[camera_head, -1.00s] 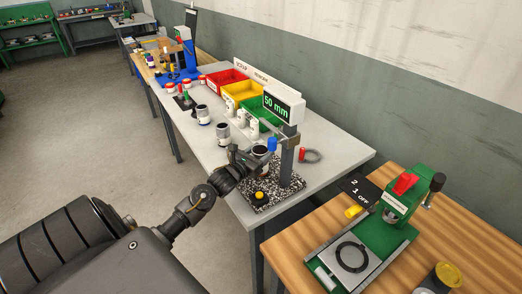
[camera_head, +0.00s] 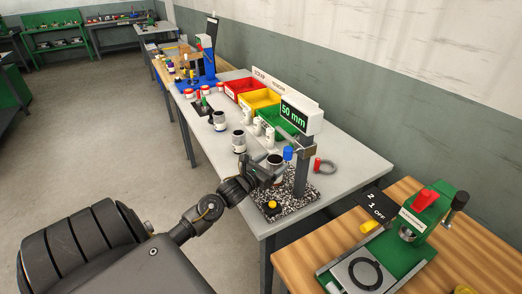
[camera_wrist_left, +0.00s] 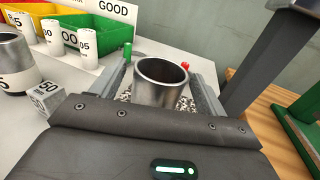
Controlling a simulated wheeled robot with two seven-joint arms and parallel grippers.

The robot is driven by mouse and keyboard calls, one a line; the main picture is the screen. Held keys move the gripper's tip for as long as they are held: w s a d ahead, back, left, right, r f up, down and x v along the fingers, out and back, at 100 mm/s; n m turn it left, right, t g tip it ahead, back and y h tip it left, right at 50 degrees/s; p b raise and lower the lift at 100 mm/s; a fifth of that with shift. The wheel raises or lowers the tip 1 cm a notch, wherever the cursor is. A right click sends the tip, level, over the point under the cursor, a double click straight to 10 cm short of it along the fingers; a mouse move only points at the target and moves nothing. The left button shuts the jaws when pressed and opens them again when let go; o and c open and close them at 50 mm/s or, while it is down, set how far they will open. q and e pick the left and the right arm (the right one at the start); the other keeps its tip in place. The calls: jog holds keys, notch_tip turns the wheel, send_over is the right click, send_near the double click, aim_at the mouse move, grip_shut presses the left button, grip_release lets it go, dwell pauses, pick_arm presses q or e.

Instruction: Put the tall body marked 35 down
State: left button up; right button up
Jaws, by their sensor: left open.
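A silver open-topped metal body (camera_head: 274,160) is at the gauge with the 50 mm display (camera_head: 295,115), above its speckled base (camera_head: 297,200). My left gripper (camera_head: 270,172) reaches it from the left. In the left wrist view the body (camera_wrist_left: 160,82) stands upright between the two jaws, which are open on either side of it. The number on this body is hidden, so I cannot tell whether it is the one marked 35. Contact between its bottom and the base is also hidden. My right gripper does not show.
Other bodies (camera_head: 239,141) stand along the grey bench (camera_head: 222,165). Red, yellow and green bins (camera_head: 262,99) are behind them. A small block marked 50 (camera_wrist_left: 46,97) is left of the jaws. A green press (camera_head: 415,230) is on the wooden table at right.

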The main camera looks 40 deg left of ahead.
pick_arm(q)
jog(key=s+b, duration=0.2)
jog(key=s, duration=0.7)
jog(key=shift+s+d, duration=0.1)
jog(key=shift+s, duration=0.5)
